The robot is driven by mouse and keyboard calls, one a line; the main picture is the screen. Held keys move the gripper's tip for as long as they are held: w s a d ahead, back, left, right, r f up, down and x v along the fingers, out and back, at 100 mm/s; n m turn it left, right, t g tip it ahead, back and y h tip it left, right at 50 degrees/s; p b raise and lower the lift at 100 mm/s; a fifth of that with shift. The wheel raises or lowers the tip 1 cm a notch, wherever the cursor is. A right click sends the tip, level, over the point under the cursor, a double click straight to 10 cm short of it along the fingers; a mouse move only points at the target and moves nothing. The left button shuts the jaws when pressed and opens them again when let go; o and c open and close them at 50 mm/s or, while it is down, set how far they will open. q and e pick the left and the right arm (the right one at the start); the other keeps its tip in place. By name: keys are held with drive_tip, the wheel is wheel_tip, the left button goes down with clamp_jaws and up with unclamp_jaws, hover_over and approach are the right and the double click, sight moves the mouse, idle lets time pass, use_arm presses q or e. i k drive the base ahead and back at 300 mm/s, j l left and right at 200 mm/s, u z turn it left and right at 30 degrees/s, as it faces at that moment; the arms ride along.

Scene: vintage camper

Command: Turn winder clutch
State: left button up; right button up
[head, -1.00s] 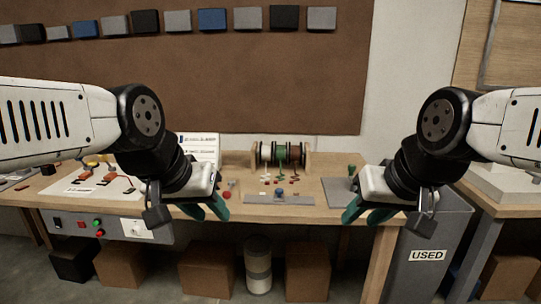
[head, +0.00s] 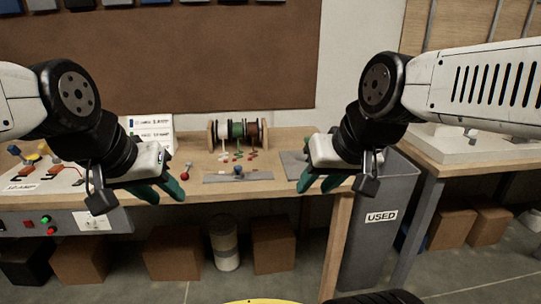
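No part that I can name for certain as the winder clutch shows. A rack of wire spools (head: 237,132), white, green and dark red, stands at the back of the workbench (head: 262,187). A blue knob (head: 238,171) sits on a flat grey plate (head: 216,179) in front of it. My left gripper (head: 160,191) is open and empty over the bench's front edge, left of the plate. My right gripper (head: 319,183) is open and empty near the bench's right end, in front of another grey plate (head: 292,163). Neither gripper touches the knob or spools.
A red-topped piece (head: 185,174) stands beside my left fingers. A button panel (head: 62,222) fronts the bench at left; a printed card (head: 152,130) stands behind. A grey "USED" bin (head: 372,225) stands at right. Boxes (head: 272,245) sit below.

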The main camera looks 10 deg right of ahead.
sight(238, 174)
drive_tip(key=i+j, duration=0.1)
drive_tip(key=i, duration=0.8)
